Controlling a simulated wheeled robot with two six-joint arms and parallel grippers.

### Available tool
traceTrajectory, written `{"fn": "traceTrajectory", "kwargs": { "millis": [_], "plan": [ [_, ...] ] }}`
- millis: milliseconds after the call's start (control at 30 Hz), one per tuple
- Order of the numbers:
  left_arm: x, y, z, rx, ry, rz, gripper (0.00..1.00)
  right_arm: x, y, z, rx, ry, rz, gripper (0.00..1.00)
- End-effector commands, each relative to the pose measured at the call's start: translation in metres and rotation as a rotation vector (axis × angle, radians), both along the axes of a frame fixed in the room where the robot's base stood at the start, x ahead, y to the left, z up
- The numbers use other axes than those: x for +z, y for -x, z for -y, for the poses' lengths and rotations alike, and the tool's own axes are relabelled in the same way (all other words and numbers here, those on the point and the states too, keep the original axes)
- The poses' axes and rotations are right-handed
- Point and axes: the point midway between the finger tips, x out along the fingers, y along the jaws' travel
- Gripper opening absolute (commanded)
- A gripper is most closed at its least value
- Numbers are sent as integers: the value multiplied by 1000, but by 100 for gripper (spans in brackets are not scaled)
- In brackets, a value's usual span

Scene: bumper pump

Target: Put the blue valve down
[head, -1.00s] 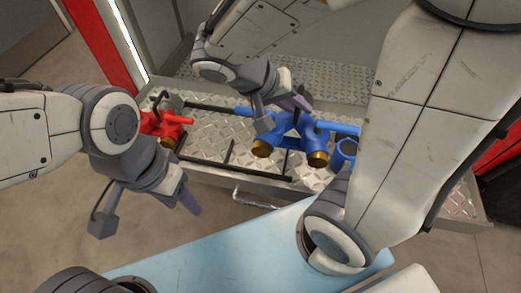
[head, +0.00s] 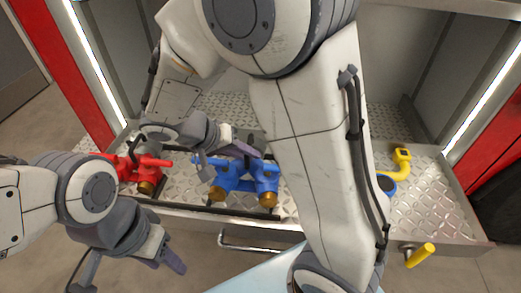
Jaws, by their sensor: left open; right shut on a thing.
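The blue valve (head: 232,183), a branched body with brass-coloured ends, is in the left half of the open metal drawer (head: 305,237), just right of the red valve (head: 143,170). My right gripper (head: 225,160) is shut on the blue valve from above. I cannot tell whether the valve's underside touches the drawer floor. My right arm crosses the middle of the view and hides part of the drawer. My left gripper (head: 128,272) is open and empty, in front of the drawer at the lower left.
A yellow bent pipe (head: 401,161) and a blue round piece (head: 387,184) lie in the drawer's right part. Bare diamond-plate floor shows at the far right. A yellow handle (head: 420,255) sticks out at the front right. Dark divider strips lie around the valves.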

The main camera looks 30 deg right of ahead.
Motion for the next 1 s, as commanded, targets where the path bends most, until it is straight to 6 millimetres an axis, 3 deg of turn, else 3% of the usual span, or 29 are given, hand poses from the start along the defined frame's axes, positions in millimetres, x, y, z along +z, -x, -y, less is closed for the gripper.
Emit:
{"fn": "traceTrajectory", "kwargs": {
  "millis": [233, 367, 700, 933, 967, 1000],
  "plan": [
    [-1, 0, 0, 0, 0, 0, 50, -7, -15, -8, 1, 4, 4, 0],
    [-2, 0, 0, 0, 0, 0, 50, -12, -16, -9, 0, 5, 2, 0],
    [-11, 0, 0, 0, 0, 0, 50, -47, -16, -8, 1, 5, 1, 0],
    [-10, 0, 0, 0, 0, 0, 50, -48, -15, -8, -1, 5, 2, 0],
    [-11, 0, 0, 0, 0, 0, 50, -51, -14, -9, -1, 1, -1, 29],
    [-11, 0, 0, 0, 0, 0, 50, -51, -14, -9, -1, 1, -1, 44]
  ]
}}
